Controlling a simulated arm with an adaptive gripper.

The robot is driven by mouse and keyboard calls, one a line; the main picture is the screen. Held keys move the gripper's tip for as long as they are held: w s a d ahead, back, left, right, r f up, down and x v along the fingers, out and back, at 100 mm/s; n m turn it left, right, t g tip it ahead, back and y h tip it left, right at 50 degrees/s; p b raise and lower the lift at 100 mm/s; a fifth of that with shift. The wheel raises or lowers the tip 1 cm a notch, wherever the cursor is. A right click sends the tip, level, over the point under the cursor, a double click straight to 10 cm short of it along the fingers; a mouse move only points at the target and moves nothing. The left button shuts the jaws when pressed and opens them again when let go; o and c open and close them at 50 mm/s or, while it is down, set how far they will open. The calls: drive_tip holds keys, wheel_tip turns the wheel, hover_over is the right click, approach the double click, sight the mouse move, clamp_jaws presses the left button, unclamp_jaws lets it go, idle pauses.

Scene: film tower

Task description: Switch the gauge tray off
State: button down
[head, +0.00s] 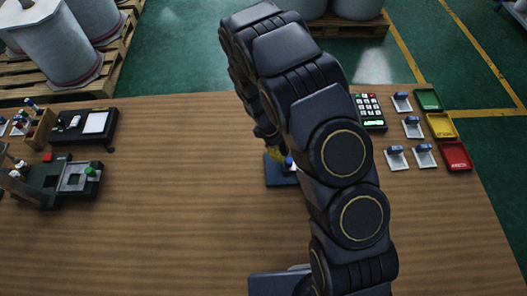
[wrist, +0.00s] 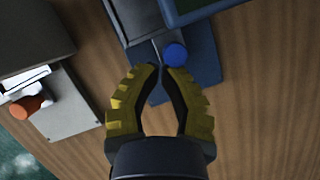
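My gripper (wrist: 160,70) has yellow ridged fingers. Its tips are almost together with nothing visible between them. In the wrist view a round blue knob (wrist: 175,54) lies just beyond the tips, on a dark blue base (wrist: 204,66); I cannot tell if the tips touch it. In the head view the dark blue base (head: 280,180) is near the table's middle, partly behind my arm, with my gripper (head: 274,154) over it. No label shows which thing is the gauge tray, and no switch marking is legible.
At left stand a dark fixture with a grey tray (head: 78,178) and green knob, and a black device (head: 96,123) with a white panel. At right are a keypad (head: 368,108), several small white trays (head: 396,161), and green, yellow and red bins (head: 457,156). The front left table is clear.

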drive_tip(key=shift+d, duration=0.3)
drive_tip(key=a, duration=0.1)
drive_tip(key=w+a, duration=0.2)
drive_tip(key=a, duration=0.1)
drive_tip(key=v, duration=1)
drive_tip(key=shift+s+d, duration=0.15)
